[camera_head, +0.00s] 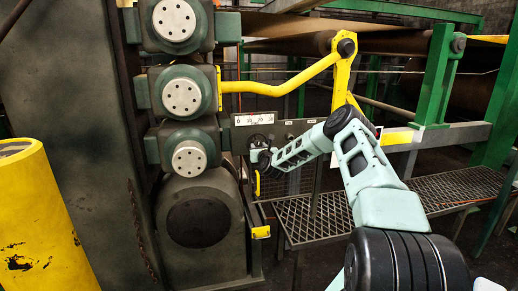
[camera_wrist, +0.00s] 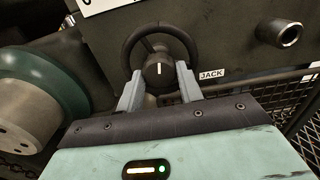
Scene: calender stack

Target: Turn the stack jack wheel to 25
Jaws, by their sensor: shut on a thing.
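The stack jack wheel (camera_wrist: 127,50) is a small dark ring with a round black hub, beside a JACK label (camera_wrist: 211,75) in the wrist view. A white mark on the hub points nearly straight up. My gripper (camera_wrist: 160,73) is shut on the wheel, with one grey finger on each side of the hub. In the head view the wheel (camera_head: 258,140) sits below a white scale plate (camera_head: 254,119) with small numbers, and my gripper (camera_head: 262,158) covers its lower part. I cannot make out a pointer on the scale.
Green-housed roll ends (camera_head: 187,158) stand stacked to the left of the wheel. A yellow bent arm (camera_head: 285,86) passes above. A metal pipe stub (camera_wrist: 288,33) sticks out of the panel to the right. Mesh grating (camera_head: 320,215) lies below, and a yellow post (camera_head: 45,220) stands front left.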

